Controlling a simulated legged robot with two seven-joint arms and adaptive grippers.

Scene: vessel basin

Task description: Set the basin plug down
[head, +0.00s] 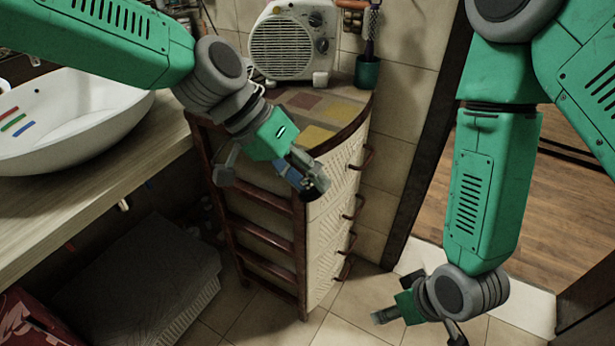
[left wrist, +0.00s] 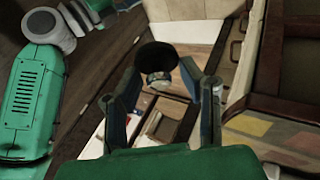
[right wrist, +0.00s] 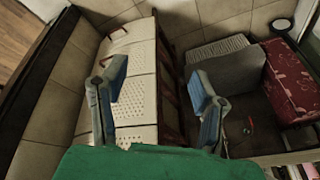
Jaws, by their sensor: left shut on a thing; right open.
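The basin plug (head: 318,187) is a dark round piece at the tip of my left gripper (head: 305,174), which is shut on it. In the left wrist view, the plug (left wrist: 157,56) shows a black disc and a small metallic part between the fingertips. It is held in the air in front of the curved corner cabinet (head: 335,215), beside its top edge. The white basin (head: 75,115) is on the wooden counter at the left. My right gripper (head: 418,328) is low, above the floor; in the right wrist view (right wrist: 157,78) it is open and empty.
The counter (head: 110,178) has bare wood before the basin. A doorway opens at the right.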

